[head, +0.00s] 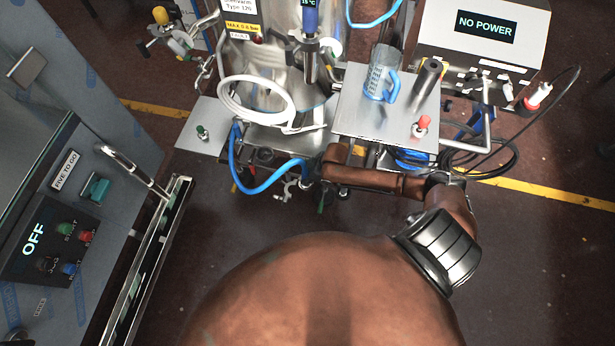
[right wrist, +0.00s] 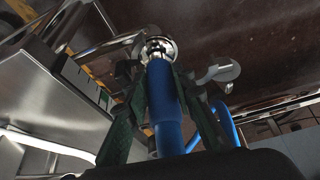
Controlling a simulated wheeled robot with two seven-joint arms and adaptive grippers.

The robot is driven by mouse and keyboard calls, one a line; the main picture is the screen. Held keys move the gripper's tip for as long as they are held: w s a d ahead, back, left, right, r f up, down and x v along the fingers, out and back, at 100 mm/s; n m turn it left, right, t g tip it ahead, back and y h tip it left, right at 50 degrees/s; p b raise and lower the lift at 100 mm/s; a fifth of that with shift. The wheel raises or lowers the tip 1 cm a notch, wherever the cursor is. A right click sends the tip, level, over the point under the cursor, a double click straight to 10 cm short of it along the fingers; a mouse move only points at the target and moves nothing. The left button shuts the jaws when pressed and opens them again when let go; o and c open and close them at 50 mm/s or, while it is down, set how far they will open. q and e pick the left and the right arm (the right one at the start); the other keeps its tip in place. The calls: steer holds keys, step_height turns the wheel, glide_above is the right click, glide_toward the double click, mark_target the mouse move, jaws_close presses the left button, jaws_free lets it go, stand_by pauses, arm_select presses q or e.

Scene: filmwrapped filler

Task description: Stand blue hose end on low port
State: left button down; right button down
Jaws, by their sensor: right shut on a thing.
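My right gripper (right wrist: 160,100) is shut on the blue hose end (right wrist: 166,105), with a dark green finger on either side in the right wrist view. A shiny metal fitting (right wrist: 157,47) shows at the tip of the blue end; I cannot tell whether it belongs to the hose or is the low port. In the head view the blue hose (head: 268,184) loops below the steel vessel (head: 275,60). The low port cannot be made out clearly. My left gripper is not in view.
The metal shelf (head: 362,121) carries a measuring jug (head: 380,80), a dark cylinder (head: 429,78) and a red-topped valve (head: 421,126). A white hose (head: 257,105) hangs on the vessel. A control cabinet (head: 60,200) with an open door stands left. Black cables (head: 500,150) lie right.

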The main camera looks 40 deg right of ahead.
steer(key=c, duration=1.6)
jaws_free()
steer(key=v, duration=0.7)
steer(key=shift+r, duration=0.25)
steer(key=shift+d, duration=0.1)
